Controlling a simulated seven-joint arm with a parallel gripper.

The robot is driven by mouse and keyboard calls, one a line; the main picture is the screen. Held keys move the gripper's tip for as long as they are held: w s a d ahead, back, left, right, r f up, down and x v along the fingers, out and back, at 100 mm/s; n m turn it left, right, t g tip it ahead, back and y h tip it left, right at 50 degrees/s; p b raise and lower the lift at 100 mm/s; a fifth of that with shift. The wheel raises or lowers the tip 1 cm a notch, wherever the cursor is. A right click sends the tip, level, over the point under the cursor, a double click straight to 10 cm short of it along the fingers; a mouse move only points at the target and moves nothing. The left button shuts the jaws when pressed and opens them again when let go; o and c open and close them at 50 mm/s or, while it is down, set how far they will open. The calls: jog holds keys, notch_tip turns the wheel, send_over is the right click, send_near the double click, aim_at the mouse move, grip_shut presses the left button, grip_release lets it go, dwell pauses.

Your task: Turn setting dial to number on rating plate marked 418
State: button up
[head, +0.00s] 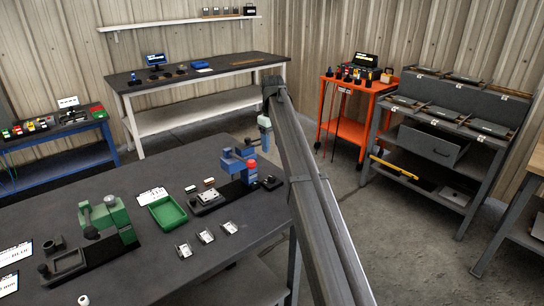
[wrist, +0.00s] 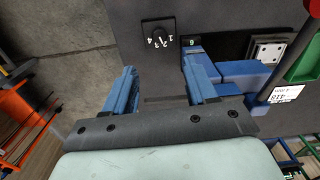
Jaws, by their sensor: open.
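The setting dial (wrist: 157,34) is a dark round knob on a dark square plate with white numbers around it, at the top of the wrist view. Its pointer is too small to read. A white plate (wrist: 284,93) marked 418 lies at the right of the wrist view; its smaller print is unreadable. My gripper (wrist: 160,82) is open and empty, its blue fingers wide apart and the dial beyond them, not touched. In the head view my gripper (head: 264,135) hangs above the bench's back edge, near the blue press (head: 238,160).
The blue press, with a red ball knob (head: 252,164), is close to my gripper. The dark bench (head: 110,190) also holds a green tray (head: 168,212), a green press (head: 108,218) and small metal parts. An orange cart (head: 340,100) stands behind.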

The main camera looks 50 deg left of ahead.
aim_at(272, 177)
notch_tip(272, 177, down, 14)
jog(key=m, duration=0.5)
jog(key=shift+r+m, duration=0.1)
jog(key=shift+m, duration=0.3)
dwell(0.3)
jog(key=shift+c, duration=0.2)
grip_shut()
jog(key=m, duration=0.4)
jog(key=shift+s, duration=0.1)
jog(key=shift+m, duration=0.4)
